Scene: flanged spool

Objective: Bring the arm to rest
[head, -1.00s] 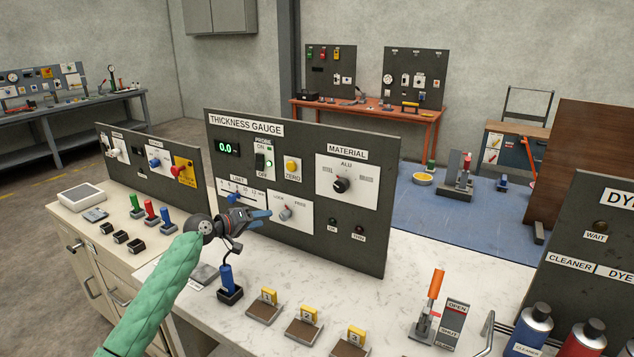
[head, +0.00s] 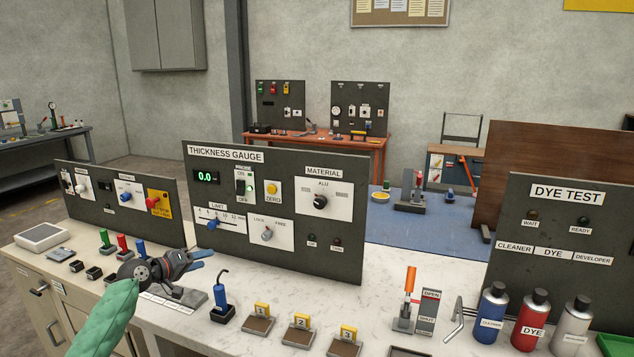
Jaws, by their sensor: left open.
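My left arm comes in from the lower left in a green sleeve. My left gripper (head: 199,260) is open and empty, its blue-tipped fingers pointing right, in front of the thickness gauge panel (head: 345,255). It appears over the bench near the blue probe (head: 220,299), which stands upright in its dark holder to the right of the gripper. The gripper's wrist hides part of the bench beside the coloured handles (head: 122,243). My right gripper is not in view.
Numbered blocks (head: 262,309) stand along the front of the white bench (head: 385,300). An orange-handled lever (head: 410,280) stands further right. Spray cans (head: 531,318) stand before the dye test panel (head: 564,225). A second panel (head: 90,205) stands at left.

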